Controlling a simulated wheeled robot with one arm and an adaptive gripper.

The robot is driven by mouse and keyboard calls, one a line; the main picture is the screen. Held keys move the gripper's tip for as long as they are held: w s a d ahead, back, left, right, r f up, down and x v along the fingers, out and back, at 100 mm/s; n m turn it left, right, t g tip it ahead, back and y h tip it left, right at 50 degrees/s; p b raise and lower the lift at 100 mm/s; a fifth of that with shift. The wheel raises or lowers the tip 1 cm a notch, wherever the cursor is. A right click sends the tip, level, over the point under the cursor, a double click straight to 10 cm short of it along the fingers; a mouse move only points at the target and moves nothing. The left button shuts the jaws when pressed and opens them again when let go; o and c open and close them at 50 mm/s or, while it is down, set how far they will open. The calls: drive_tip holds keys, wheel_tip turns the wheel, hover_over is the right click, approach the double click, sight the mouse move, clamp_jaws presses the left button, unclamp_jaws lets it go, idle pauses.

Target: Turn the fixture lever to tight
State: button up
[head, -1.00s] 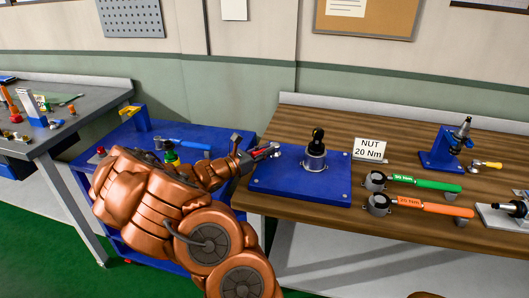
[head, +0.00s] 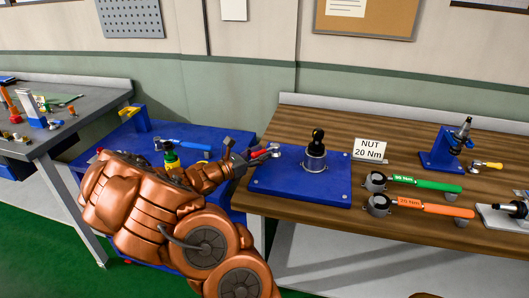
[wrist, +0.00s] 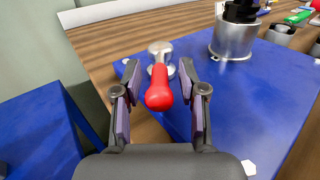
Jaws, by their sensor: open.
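The fixture lever, with a red handle (wrist: 158,90) and a round metal pivot (wrist: 160,52), sits at the left edge of the blue fixture plate (head: 320,187). It also shows in the head view as a small red handle (head: 262,154). My gripper (wrist: 157,82) is open, with one finger on each side of the red handle. Gaps show between the handle and both fingers in the wrist view. In the head view my gripper (head: 249,159) is at the plate's left side. A metal holder (head: 315,163) with a black part stands upright on the plate.
A green wrench (head: 425,183) and an orange wrench (head: 425,206) lie right of the plate. A sign reading NUT 20 Nm (head: 370,150) stands behind. A blue cart (head: 125,140) is left of the wooden bench (head: 330,232).

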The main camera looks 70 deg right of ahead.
drive_tip(key=v, duration=0.9)
drive_tip(key=shift+a, duration=0.3)
drive_tip(key=shift+w, duration=0.15)
drive_tip(key=shift+c, duration=0.3)
